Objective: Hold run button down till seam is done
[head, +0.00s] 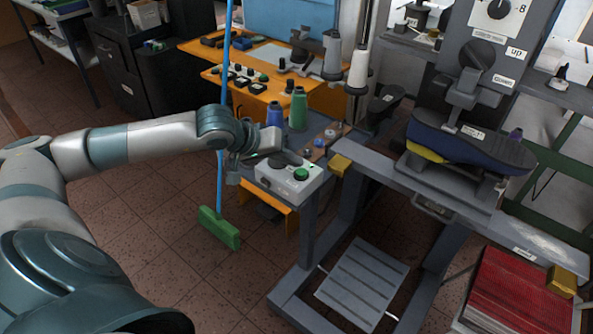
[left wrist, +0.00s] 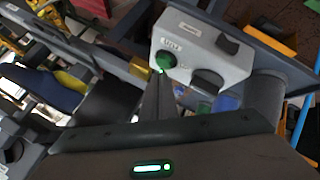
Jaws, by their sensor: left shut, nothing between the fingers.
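A light grey control box (head: 288,187) stands on the grey side shelf. It has a green button (head: 301,174) and a dark knob or button (head: 279,160) on top. My left gripper (head: 268,140) reaches in from the left, just behind the box. In the left wrist view the box (left wrist: 215,45) is close ahead. My left gripper's fingers (left wrist: 160,78) are shut and empty, with their tips at the edge of the green button (left wrist: 167,60). I cannot tell whether they touch or press it. A dark blue and yellow shoe (head: 465,146) sits on the grey machine (head: 478,55). My right gripper is out of view.
Green (head: 298,108) and blue (head: 274,113) thread cones stand behind the box. A broom (head: 220,228) with a blue handle stands beside my left forearm. An orange bench (head: 205,73) is behind. A slatted grey pedal (head: 362,283) and red stack (head: 512,288) lie low at right.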

